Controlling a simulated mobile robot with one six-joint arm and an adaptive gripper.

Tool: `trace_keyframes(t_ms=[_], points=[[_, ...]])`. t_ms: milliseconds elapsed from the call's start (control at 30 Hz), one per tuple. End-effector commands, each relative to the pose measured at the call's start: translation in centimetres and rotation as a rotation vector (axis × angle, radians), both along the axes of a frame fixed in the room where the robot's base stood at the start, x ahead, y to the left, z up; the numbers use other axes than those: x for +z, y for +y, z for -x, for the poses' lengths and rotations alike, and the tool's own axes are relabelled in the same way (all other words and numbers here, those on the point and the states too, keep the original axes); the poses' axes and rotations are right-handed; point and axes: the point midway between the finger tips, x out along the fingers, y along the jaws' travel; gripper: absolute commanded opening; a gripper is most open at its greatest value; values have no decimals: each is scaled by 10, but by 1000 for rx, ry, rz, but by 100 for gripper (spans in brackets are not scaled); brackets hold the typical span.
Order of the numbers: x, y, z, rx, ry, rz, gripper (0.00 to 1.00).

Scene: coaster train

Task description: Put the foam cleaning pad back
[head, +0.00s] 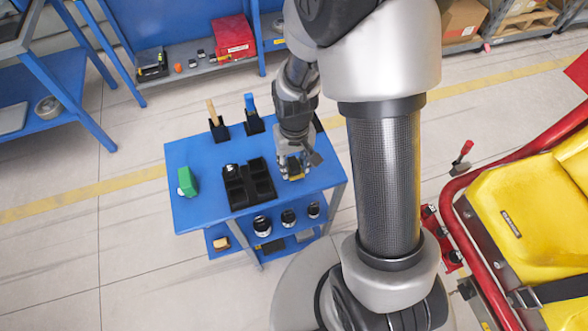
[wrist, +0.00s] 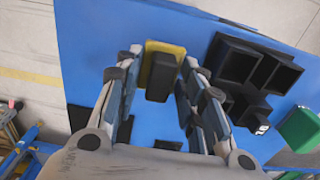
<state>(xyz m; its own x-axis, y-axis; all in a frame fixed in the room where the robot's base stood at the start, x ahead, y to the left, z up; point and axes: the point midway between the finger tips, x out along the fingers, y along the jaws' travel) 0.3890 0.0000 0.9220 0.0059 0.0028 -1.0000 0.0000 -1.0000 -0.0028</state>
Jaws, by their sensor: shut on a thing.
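My gripper (head: 293,168) is over the right part of the blue cart top (head: 207,152). It is shut on the foam cleaning pad, which has a yellow base (wrist: 166,47) and a black block (wrist: 161,78) on it. In the wrist view the pad sits between the two fingers (wrist: 160,66). In the head view only a bit of yellow (head: 295,177) shows under the fingers. I cannot tell whether the pad touches the cart top. A black compartment tray (head: 250,192) lies left of my gripper, and also shows in the wrist view (wrist: 248,48).
A green object (head: 188,181) stands at the cart's left end. Two black holders with a wooden-handled tool (head: 212,112) and a blue-handled tool (head: 250,104) stand at the back edge. A yellow seat (head: 525,205) with red rails is at right.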

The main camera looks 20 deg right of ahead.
Motion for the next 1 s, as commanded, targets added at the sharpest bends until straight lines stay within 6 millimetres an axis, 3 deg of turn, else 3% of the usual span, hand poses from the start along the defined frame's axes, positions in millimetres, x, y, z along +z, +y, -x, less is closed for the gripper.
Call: trace_keyframes(t_ms=[100, 200, 533, 567, 833, 1000], points=[[-23, 0, 1, 0, 5, 0, 17], [-33, 0, 1, 0, 3, 0, 17], [-35, 0, 0, 0, 1, 0, 17], [-34, 0, 0, 0, 1, 0, 38], [-34, 0, 0, 0, 1, 0, 56], [-34, 0, 0, 0, 1, 0, 56]])
